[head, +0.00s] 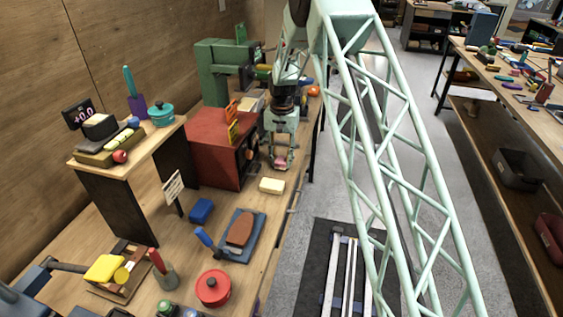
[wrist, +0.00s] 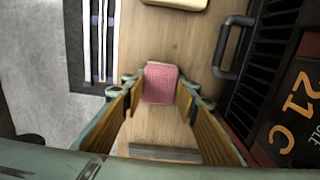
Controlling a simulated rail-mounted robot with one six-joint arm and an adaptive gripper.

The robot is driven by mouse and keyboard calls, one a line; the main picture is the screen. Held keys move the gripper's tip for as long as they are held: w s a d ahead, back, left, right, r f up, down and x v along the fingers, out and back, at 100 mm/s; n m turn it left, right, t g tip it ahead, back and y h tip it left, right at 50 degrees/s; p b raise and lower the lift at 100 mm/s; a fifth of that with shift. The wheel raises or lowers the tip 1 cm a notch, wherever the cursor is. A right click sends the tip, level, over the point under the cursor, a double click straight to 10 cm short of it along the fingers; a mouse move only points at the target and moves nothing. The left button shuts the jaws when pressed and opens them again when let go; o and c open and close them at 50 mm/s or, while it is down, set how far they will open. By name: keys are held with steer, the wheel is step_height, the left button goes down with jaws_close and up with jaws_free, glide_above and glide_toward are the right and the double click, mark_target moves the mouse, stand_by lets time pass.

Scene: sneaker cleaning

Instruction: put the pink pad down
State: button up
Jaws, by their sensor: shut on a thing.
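The pink pad (wrist: 160,84) is between the tips of my gripper (wrist: 160,92) in the wrist view, with wooden bench top seen below it. My gripper is shut on the pad, one finger along each side. In the head view my gripper (head: 281,158) points down near the bench's right edge, in front of the red box. The pad (head: 281,163) shows there as a small pink patch at the fingertips. I cannot tell whether the pad touches the bench.
A cream block (head: 271,186) lies on the bench just nearer than my gripper. The red box (head: 214,146) stands close at the left; its dark vented front and handle (wrist: 228,48) show in the wrist view. A blue tray (head: 258,238) with a brown object lies nearer.

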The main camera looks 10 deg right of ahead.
mark_target(282, 159)
steer(key=shift+f, duration=0.25)
steer(key=o, duration=0.8)
step_height(282, 159, up, 12)
steer(key=p, duration=0.1)
steer(key=shift+r, duration=0.15)
stand_by(0.6)
stand_by(0.7)
